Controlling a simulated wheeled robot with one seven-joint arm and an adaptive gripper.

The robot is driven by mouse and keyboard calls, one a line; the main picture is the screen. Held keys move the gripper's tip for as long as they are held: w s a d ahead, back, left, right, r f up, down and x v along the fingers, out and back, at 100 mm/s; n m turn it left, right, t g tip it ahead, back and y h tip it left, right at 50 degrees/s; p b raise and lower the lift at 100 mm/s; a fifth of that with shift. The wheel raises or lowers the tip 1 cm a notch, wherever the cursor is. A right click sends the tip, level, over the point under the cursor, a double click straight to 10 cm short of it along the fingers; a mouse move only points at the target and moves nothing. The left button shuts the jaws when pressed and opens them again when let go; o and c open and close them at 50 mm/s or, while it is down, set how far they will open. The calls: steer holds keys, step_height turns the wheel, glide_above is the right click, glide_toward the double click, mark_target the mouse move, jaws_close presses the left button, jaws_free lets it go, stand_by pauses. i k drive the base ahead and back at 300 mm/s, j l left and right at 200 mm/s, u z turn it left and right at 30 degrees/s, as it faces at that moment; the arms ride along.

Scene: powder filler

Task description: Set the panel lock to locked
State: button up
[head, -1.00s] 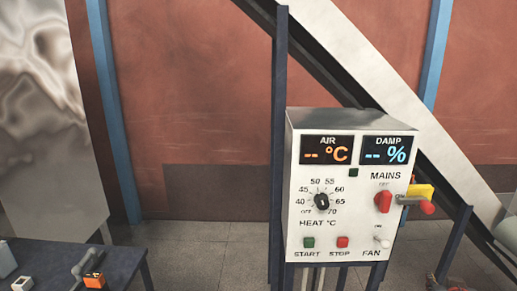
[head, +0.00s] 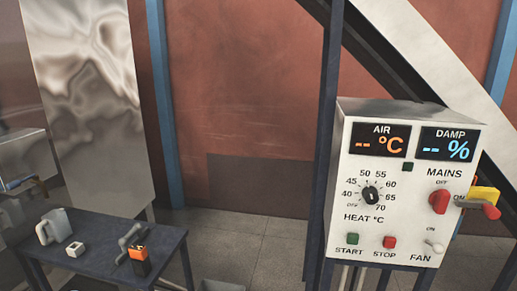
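A pale metal control panel (head: 340,215) stands at the right on dark posts, with AIR and DAMP displays showing dashes. It carries a black HEAT dial (head: 370,195), a red MAINS switch (head: 439,202), green START (head: 353,239) and red STOP (head: 389,242) buttons, and a FAN toggle (head: 433,246). A lever with a red end (head: 491,211) and a yellow part (head: 486,194) sticks out from its right side. I cannot make out any control labelled as a panel lock. My gripper is not in view.
A dark table (head: 100,232) at lower left holds a grey jug (head: 53,227), a small white block (head: 75,249), a grey handled item (head: 129,242) and an orange-and-black item (head: 139,262). A tall shiny metal sheet (head: 95,100) stands behind. Floor (head: 240,240) between table and panel looks mostly clear.

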mark_target(490, 211)
steer(key=z, duration=1.35)
